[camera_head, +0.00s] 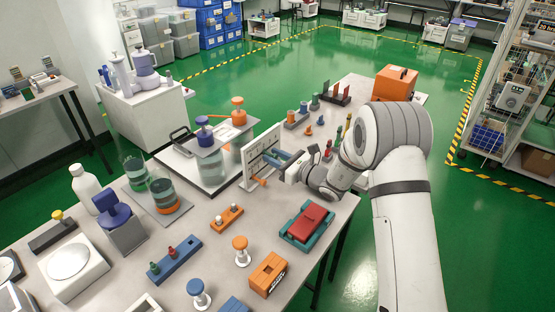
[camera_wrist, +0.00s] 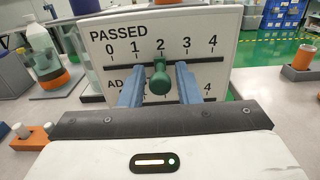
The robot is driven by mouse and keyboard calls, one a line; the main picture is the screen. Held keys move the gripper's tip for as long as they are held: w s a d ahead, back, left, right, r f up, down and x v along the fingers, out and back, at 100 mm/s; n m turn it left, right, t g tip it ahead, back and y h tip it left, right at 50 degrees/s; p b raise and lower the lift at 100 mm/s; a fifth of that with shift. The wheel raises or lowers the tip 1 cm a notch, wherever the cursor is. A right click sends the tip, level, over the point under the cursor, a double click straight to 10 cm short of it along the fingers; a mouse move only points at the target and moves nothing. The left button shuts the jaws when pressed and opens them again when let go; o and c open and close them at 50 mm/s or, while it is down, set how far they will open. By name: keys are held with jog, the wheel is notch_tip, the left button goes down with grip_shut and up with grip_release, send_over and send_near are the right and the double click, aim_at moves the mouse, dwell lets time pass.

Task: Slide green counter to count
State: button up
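The counter board (camera_wrist: 103,50) is a white upright panel. Its upper row reads PASSED, with marks 0 to 4 over a dark slot. The green counter (camera_wrist: 160,80) is a round knob on that slot, under the 2. My gripper (camera_wrist: 160,85) has its two blue fingers on either side of the knob, with a narrow gap showing at each side. A lower row beginning "AD" is mostly hidden behind the fingers. In the head view, the board (camera_head: 249,172) stands on the table with my gripper (camera_head: 277,158) at its face; the green counter is not clear there.
An orange peg piece (camera_head: 259,181) sticks out low on the board in the head view. A red and teal tester (camera_head: 307,222) and an orange block (camera_head: 267,275) lie nearer. Small coloured pieces stand behind my arm. Left of the board is a tray with orange-topped apparatus (camera_head: 238,118).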

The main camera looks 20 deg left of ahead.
jog(key=shift+o, duration=0.8)
jog(key=v, duration=0.8)
jog(key=s+d+r+n+g+h+p, duration=0.1)
jog(key=s+d+r+n+g+h, duration=0.25)
jog(key=s+r+n, duration=0.4)
jog(key=s+d+r+n+g+h+p, duration=0.2)
jog(key=s+r+n+g, duration=0.25)
jog(key=s, duration=0.55)
jog(key=s+d+r+n+t+h+p, duration=0.1)
jog(key=s+d+n+h, duration=0.4)
jog(key=d, duration=0.5)
jog(key=s+d+r+n+t+h+p, duration=0.1)
jog(key=s+d+n+h, duration=0.4)
jog(key=d, duration=0.6)
notch_tip(320, 180, up, 2)
jog(key=shift+s+d+r+n+t+h+p, duration=0.1)
jog(key=shift+s+d+n+t+h+p, duration=0.2)
jog(key=shift+s+t+h, duration=0.7)
